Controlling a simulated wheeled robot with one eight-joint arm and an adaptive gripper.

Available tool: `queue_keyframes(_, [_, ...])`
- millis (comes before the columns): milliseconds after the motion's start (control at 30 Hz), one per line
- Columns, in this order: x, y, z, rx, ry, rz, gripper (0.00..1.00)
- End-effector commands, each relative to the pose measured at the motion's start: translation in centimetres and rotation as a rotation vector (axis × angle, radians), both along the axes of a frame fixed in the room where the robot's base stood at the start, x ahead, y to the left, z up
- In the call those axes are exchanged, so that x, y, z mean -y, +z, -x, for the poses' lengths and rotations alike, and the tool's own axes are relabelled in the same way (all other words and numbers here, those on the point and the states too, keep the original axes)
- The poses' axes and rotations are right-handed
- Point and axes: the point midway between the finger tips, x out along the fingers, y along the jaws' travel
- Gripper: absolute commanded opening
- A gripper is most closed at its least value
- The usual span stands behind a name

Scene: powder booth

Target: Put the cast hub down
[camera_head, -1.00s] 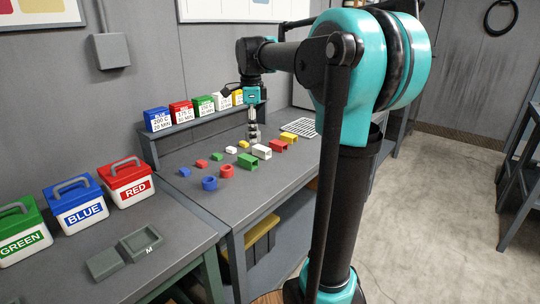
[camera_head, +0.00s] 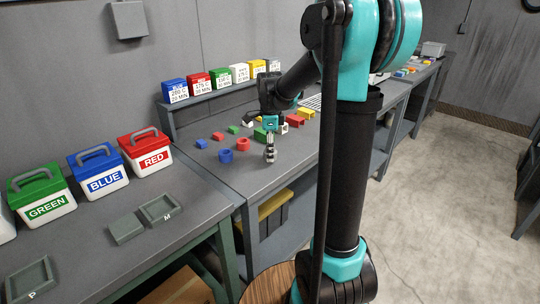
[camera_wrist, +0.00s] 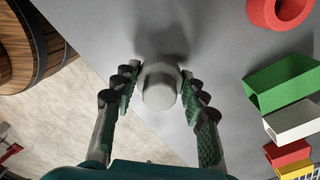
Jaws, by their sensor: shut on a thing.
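The cast hub (camera_wrist: 160,88) is a light grey, rounded part seen end-on in the wrist view. My gripper (camera_wrist: 158,98) is shut on it, with a dark finger on each side. In the head view my gripper (camera_head: 270,146) points down over the front part of the grey table (camera_head: 243,178), and the hub shows small and grey at its tip (camera_head: 270,156). A shadow lies on the table beside the hub in the wrist view. I cannot tell whether the hub touches the table.
A blue ring (camera_head: 226,156), a red ring (camera_head: 243,144) and a green block (camera_head: 260,134) stand near my gripper, with more coloured blocks behind. Bare tabletop surrounds the hub, and the table's front edge is close. Labelled bins (camera_head: 103,170) stand on the left bench.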

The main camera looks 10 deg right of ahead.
Motion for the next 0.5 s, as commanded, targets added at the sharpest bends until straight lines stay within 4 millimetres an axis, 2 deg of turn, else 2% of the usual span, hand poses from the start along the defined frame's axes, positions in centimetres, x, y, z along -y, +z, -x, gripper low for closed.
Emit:
queue_keyframes(167, [0.0,-1.7,0.0,0.000,0.000,0.000,0.05])
queue_keyframes(500, [0.0,-1.9,0.0,0.000,0.000,0.000,0.05])
